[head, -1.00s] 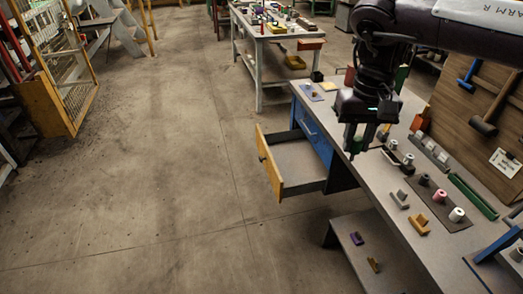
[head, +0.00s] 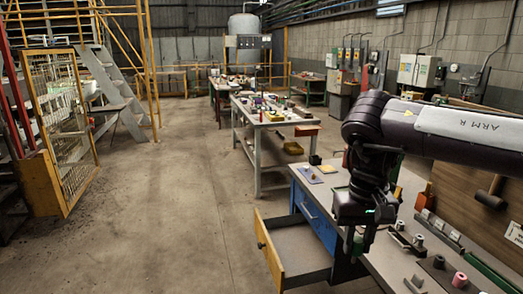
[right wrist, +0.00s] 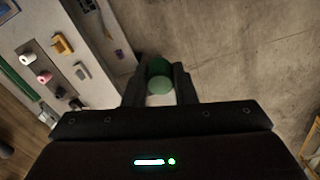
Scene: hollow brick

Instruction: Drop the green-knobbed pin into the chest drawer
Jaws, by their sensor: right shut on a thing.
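My right gripper (head: 358,240) hangs at the bench edge, to the right of the open drawer in the head view. It is shut on the green-knobbed pin; the round green knob (right wrist: 159,82) shows between the fingers in the right wrist view. The pin's shaft is hidden. The chest drawer (head: 272,255) is pulled out, with a yellow wooden front and a grey inside that looks empty. It slides from a blue chest (head: 313,218) under the bench top. My left gripper is not in view.
The grey bench top (head: 385,262) carries several small parts, including a pink spool (head: 460,280). A tool board (head: 460,190) stands behind it. Another cluttered table (head: 258,122) stands farther back. Open floor (head: 170,210) lies left of the drawer.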

